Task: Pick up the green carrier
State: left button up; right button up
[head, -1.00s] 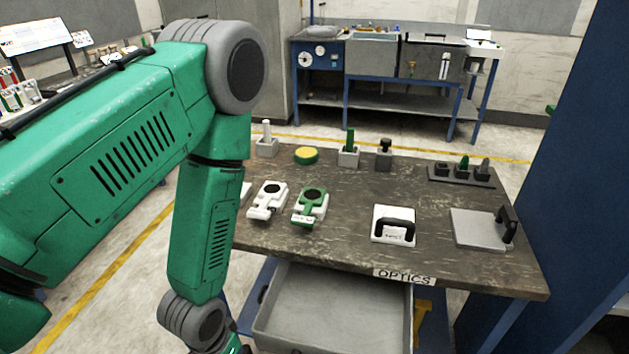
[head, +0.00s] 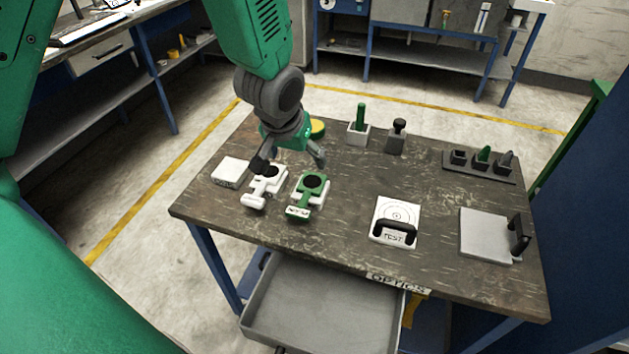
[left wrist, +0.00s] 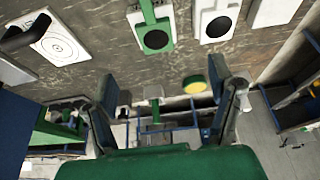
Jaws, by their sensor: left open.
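The green carrier (head: 308,197) lies on the dark table, green and white with a round black disc. In the left wrist view the green carrier (left wrist: 155,32) is at the top, beyond the fingertips. My left gripper (head: 290,162) is open and empty, above the table just behind the green carrier and a white carrier. Its two fingers show in the left wrist view (left wrist: 165,95), with nothing between them touching. A white carrier (head: 264,187) lies close to the left of the green one. My right gripper is not seen.
A white block (head: 230,172) lies at the table's left. Behind are a yellow disc (head: 317,127), a green peg in a holder (head: 359,128) and a dark-knobbed post (head: 397,136). A handled test plate (head: 396,220) and a grey handled plate (head: 490,236) lie right. An open drawer (head: 325,305) juts out in front.

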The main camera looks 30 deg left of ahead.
pick_arm(q)
send_over(310, 186)
jog(key=s+d, duration=0.1)
jog(key=s, duration=0.1)
notch_tip(310, 186, down, 7)
jog(key=x, duration=0.2)
jog(key=a+x, duration=0.1)
jog(key=x, duration=0.2)
jog(key=shift+f, duration=0.3)
jog(key=shift+d, duration=0.15)
jog(key=shift+s+d+r, duration=0.1)
jog(key=shift+d, duration=0.1)
jog(key=shift+c, duration=0.8)
jog(key=shift+d, duration=0.15)
jog(key=c, duration=1.2)
jog(key=shift+o, duration=0.3)
